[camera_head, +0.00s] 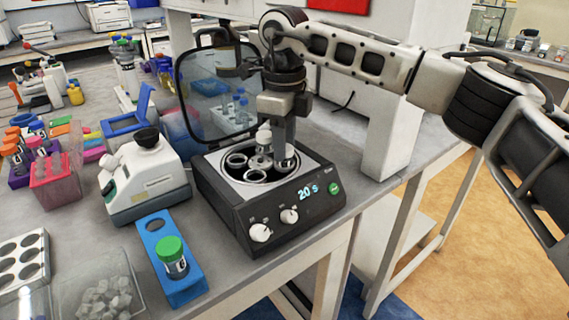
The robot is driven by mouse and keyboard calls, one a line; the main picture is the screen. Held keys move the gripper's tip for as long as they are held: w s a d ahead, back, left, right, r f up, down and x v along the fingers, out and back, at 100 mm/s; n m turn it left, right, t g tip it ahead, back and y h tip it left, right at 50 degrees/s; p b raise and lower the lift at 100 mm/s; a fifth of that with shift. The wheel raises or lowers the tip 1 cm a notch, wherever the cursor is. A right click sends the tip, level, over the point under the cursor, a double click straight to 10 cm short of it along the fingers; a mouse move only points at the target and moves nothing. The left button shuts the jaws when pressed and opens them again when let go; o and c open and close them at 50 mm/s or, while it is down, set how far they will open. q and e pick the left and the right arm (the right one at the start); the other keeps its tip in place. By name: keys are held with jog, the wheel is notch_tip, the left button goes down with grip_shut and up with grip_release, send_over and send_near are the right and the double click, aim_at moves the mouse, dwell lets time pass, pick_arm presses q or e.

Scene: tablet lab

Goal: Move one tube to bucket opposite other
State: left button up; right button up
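A centrifuge (225,200) stands with its lid (205,105) raised, and its display reads 20 s. Inside its bowl are a pale central hub (262,150) and round open buckets (237,160). My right gripper (284,145) points down into the right side of the bowl, just right of the hub. A pale shape sits right at its fingertips; I cannot tell whether it is a tube or a bucket, or whether the fingers are shut on it. A green-capped tube (174,258) stands upright in a blue rack (183,290) in front of the centrifuge. My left gripper is out of view.
A white device with a black cup (145,180) stands left of the centrifuge. Tube racks (52,185), a clear box of small pieces (75,280) and a white holed tray (22,262) lie further left. A white shelf post (392,120) stands behind right, near the table edge.

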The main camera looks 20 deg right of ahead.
jog(key=shift+r+p, duration=0.7)
jog(key=shift+r, duration=0.15)
notch_tip(320, 180, up, 2)
jog(key=shift+r+p, duration=0.1)
jog(key=shift+p, duration=0.7)
jog(key=shift+r+p, duration=0.85)
jog(key=shift+r, duration=0.1)
jog(key=shift+r+p, duration=0.65)
jog(key=shift+r, duration=0.15)
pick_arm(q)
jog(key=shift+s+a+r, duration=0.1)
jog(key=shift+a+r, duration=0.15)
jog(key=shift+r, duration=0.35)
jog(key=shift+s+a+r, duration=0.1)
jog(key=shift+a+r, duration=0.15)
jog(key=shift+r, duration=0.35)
pick_arm(e)
jog(key=shift+r, duration=0.1)
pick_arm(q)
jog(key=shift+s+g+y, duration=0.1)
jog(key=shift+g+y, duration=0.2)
